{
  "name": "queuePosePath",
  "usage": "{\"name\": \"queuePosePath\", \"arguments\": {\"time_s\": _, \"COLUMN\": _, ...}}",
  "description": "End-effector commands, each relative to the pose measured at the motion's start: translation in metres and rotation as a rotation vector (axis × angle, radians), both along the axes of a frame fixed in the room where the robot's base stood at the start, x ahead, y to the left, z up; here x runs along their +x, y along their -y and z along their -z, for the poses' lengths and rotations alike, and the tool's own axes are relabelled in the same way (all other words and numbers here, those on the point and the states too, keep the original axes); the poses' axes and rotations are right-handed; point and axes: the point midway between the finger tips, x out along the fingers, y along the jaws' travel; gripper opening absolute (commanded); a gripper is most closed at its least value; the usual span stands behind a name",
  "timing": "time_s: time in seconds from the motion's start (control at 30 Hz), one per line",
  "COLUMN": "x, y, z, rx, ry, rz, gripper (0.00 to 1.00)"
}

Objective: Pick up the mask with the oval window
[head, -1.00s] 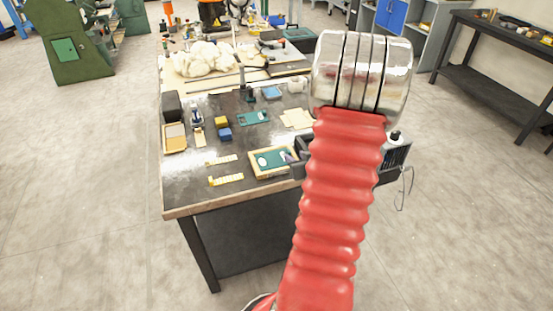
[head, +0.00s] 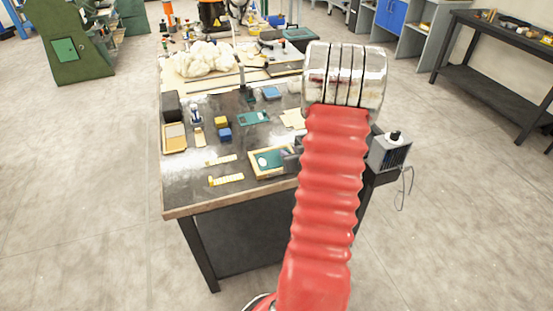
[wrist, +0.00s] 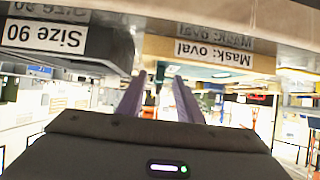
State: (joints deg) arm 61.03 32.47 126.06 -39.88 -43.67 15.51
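A wooden-framed tray (head: 254,175) lies near the table's front edge in the head view. In it is a teal-green plate (head: 271,163) with a pale oval, which looks like the oval-window mask. In the wrist view, which appears upside down, a wooden wall carries the label "Mask: oval" (wrist: 213,53). My gripper (wrist: 157,73) shows two dark fingers apart with nothing visible between them, pointing toward that labelled wall. In the head view, its dark parts (head: 291,158) are at the tray's right side, partly hidden behind my red arm. Contact cannot be told.
A dark block labelled "Size 90" (wrist: 60,38) is beside the mask label in the wrist view. Yellow strips (head: 226,180), a blue block (head: 225,135) and another green plate (head: 253,118) lie nearby. A grey box with a black knob (head: 390,152) stands at the right edge.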

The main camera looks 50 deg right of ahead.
Motion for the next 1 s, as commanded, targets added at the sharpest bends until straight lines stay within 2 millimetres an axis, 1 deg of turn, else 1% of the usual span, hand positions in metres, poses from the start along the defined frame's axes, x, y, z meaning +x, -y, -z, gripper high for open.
{"name": "queuePosePath", "arguments": {"time_s": 0.1, "x": 0.0043, "y": 0.0018, "z": 0.0026, "rx": 0.000, "ry": 0.000, "rz": -0.001, "gripper": 0.33}}
{"name": "queuePosePath", "arguments": {"time_s": 0.63, "x": 0.0042, "y": 0.0019, "z": 0.0025, "rx": 0.000, "ry": 0.000, "rz": 0.000, "gripper": 0.32}}
{"name": "queuePosePath", "arguments": {"time_s": 1.0, "x": 0.0044, "y": 0.0018, "z": 0.0025, "rx": 0.000, "ry": 0.000, "rz": -0.001, "gripper": 0.06}}
